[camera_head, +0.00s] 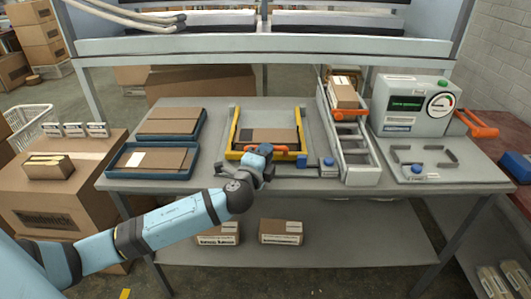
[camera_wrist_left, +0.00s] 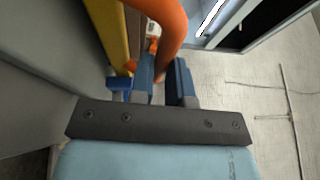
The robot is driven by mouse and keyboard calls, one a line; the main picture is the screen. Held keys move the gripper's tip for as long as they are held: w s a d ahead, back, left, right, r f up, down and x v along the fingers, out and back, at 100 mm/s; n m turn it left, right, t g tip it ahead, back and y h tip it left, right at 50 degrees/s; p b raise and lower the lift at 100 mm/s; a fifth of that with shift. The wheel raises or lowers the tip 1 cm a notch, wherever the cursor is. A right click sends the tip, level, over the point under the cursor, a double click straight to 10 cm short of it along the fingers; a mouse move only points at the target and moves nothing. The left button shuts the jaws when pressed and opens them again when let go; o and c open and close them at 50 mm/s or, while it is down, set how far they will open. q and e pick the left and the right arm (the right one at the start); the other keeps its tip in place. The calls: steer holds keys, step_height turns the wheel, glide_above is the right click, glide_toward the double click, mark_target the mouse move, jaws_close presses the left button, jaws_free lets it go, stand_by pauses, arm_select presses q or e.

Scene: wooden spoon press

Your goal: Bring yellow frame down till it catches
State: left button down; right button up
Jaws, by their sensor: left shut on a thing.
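The yellow frame (camera_head: 235,130) is U-shaped and sits around a flat brown cardboard piece (camera_head: 275,135) in the middle of the grey table. Its front bar carries an orange handle (camera_head: 282,148). The frame looks low, close to the table; I cannot tell whether it is caught. My left gripper (camera_head: 264,152) is shut on the orange handle at the front of the frame. In the left wrist view the blue fingers (camera_wrist_left: 163,80) close around the orange handle (camera_wrist_left: 170,25), with a yellow bar (camera_wrist_left: 112,35) beside it. The fingers partly hide the handle. My right gripper is in neither view.
Two blue trays of cardboard (camera_head: 150,172) lie left of the frame. A blue button (camera_head: 328,161) is close on its right. A grey chute (camera_head: 350,145) and a gauge box (camera_head: 412,105) stand farther right. A shelf edge (camera_head: 250,44) crosses above the table's back.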

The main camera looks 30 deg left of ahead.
arm_select(q)
steer(key=c, duration=1.1)
jaws_free()
steer(key=shift+f, duration=0.7)
steer(key=shift+r, duration=0.15)
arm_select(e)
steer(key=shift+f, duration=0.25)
arm_select(q)
steer(key=shift+r, duration=0.1)
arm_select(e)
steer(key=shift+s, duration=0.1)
arm_select(q)
steer(key=s+d+p, duration=0.1)
steer(key=s+d, duration=0.1)
steer(key=s, duration=1.1)
steer(key=shift+s+f, duration=0.35)
steer(key=shift+f, duration=0.1)
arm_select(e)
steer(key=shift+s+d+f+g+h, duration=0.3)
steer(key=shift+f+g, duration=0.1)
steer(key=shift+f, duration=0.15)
arm_select(q)
steer(key=shift+d, duration=0.1)
